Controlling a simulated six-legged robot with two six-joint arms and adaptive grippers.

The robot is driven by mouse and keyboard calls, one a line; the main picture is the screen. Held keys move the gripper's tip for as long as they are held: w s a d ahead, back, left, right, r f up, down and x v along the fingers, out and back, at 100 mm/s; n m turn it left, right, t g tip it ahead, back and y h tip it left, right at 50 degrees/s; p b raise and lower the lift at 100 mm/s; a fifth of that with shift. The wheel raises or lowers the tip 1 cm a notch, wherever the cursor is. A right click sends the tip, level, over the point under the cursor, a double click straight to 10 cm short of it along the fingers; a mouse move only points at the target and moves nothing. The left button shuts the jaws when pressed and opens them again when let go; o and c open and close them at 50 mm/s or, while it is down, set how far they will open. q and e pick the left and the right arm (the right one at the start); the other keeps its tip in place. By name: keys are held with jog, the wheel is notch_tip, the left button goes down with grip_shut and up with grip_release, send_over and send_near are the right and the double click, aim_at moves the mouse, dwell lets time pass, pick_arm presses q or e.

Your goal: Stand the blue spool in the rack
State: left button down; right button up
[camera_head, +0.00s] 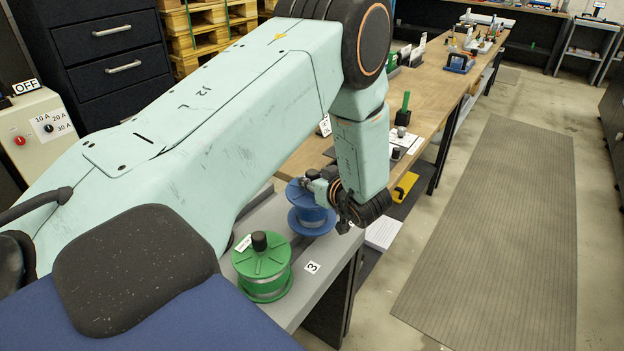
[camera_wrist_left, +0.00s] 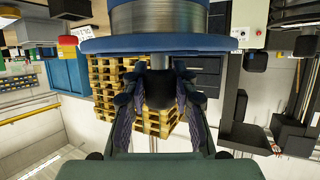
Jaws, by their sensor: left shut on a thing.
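The blue spool (camera_head: 313,219) is upright near the far end of a grey bench top (camera_head: 295,306). My left gripper (camera_head: 322,188) is at its top, partly hidden by my own wrist. In the left wrist view the fingers (camera_wrist_left: 160,92) are shut around the dark knob above the blue spool's flange (camera_wrist_left: 160,45), with wire wound below it. Whether the spool rests on the grey top or hangs just above it, I cannot tell. A green spool (camera_head: 262,268) stands upright nearer on the same top. I cannot make out a separate rack. My right gripper is not in view.
A "3" label (camera_head: 312,267) lies right of the green spool, close to the bench edge. A long wooden bench (camera_head: 425,88) with several tools runs beyond. A control box (camera_head: 40,135) marked OFF stands left. The mat (camera_head: 495,220) on the right is clear.

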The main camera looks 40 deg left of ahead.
aim_at(312, 195)
pick_arm(q)
jog(key=shift+w, duration=0.25)
jog(key=shift+s+r, duration=0.15)
jog(key=shift+p, duration=0.3)
dwell(0.3)
jog(key=shift+f, duration=0.35)
jog(key=shift+f+b, duration=1.6)
jog(key=shift+f, duration=0.35)
dwell(0.5)
jog(key=c, duration=1)
grip_release()
jog(key=shift+s, duration=0.1)
jog(key=shift+f, duration=0.2)
jog(key=v, duration=1.2)
jog(key=shift+r, duration=0.15)
